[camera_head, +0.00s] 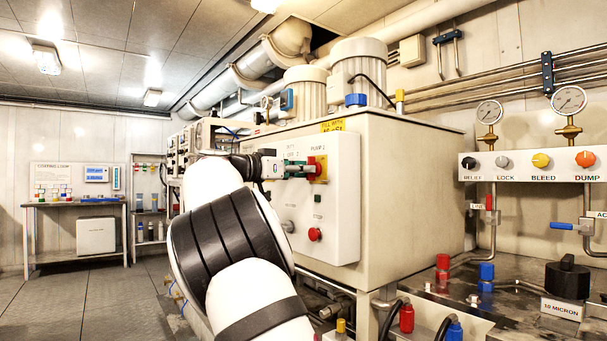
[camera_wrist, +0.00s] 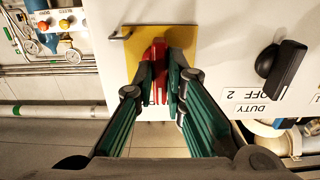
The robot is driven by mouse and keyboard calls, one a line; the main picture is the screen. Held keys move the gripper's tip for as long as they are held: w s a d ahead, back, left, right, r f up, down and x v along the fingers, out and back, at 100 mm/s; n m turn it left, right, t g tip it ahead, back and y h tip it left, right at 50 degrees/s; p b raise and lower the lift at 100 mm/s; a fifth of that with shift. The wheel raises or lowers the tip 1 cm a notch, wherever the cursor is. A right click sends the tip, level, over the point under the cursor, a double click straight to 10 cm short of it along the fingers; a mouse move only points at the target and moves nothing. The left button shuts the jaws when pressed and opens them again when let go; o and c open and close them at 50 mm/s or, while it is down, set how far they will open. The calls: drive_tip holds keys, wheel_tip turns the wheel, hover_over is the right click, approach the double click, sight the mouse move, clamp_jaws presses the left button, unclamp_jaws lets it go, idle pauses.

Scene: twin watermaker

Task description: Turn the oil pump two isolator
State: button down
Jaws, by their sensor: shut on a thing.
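The oil pump two isolator is a red handle (camera_wrist: 158,50) on a yellow plate (camera_wrist: 185,38), on the white control panel (camera_head: 340,215) under the PUMP 2 label. In the head view the yellow plate (camera_head: 322,170) shows just beyond my fingers. My gripper (camera_wrist: 162,82) has its green and black fingers shut on the red handle, one on each side. The handle runs up and down in the wrist view. In the head view my gripper (camera_head: 302,169) reaches in from the left and hides part of the handle.
A black DUTY selector knob (camera_wrist: 280,70) is right of my fingers in the wrist view. A red button (camera_head: 314,234) sits lower on the panel. A gauge and valve panel (camera_head: 540,165) is at the right. The floor (camera_head: 80,300) at left is clear.

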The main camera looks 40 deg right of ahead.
drive_tip(key=shift+f, duration=0.1)
drive_tip(key=c, duration=1.6)
unclamp_jaws()
drive_tip(key=shift+c, duration=0.2)
drive_tip(key=shift+a, duration=0.1)
drive_tip(key=a, duration=1.2)
drive_tip(key=shift+s, duration=0.15)
